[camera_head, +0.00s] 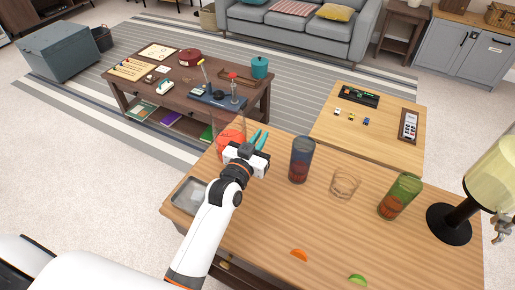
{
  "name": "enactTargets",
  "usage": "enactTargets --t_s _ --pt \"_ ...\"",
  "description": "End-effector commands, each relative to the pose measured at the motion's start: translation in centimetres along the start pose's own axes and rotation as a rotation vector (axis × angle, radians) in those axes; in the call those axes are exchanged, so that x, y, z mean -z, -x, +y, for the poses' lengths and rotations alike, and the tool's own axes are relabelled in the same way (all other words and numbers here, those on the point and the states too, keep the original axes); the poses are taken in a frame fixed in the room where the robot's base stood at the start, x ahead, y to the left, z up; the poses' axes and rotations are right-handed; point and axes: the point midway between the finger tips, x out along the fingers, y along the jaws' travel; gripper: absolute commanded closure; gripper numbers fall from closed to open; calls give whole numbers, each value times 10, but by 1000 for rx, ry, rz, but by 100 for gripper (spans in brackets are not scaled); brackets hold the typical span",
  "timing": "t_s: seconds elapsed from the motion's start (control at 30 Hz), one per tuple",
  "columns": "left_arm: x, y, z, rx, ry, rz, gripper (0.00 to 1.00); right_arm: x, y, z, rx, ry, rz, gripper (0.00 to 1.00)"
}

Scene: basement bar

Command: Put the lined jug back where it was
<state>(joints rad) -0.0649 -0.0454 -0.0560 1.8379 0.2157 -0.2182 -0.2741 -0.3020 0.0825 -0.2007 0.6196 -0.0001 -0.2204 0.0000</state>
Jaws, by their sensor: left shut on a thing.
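A clear jug (231,130) with red in its lower part stands or hangs at the far left part of the wooden counter (245,232). My left gripper (244,150) is at its near side and shut on it. The gripper and wrist hide the lower part and base of the jug, so I cannot tell whether it touches the counter. Lines on the jug are too small to make out. A teal forked thing (262,139) shows just right of the gripper. My right gripper is not in view.
A drink dispenser (449,222) is at the far right. A metal tray (183,199) lies left of my arm. Orange (299,255) and lime (357,280) wedges lie in front.

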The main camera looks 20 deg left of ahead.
Motion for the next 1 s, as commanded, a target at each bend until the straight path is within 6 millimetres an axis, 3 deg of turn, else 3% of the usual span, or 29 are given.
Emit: enactTargets --t_s 0.3,0.7,0.73,0.87,1.0 --pt "33 0 0 -1 -6 -7 100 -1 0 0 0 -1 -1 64" --pt "37 0 0 -1 -5 -8 100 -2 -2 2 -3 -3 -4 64" --pt "41 0 0 0 -1 0 87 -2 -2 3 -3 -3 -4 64" --pt "40 0 0 0 -1 0 67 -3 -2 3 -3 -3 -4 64" --pt "40 0 0 0 -1 0 67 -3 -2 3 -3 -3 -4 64"
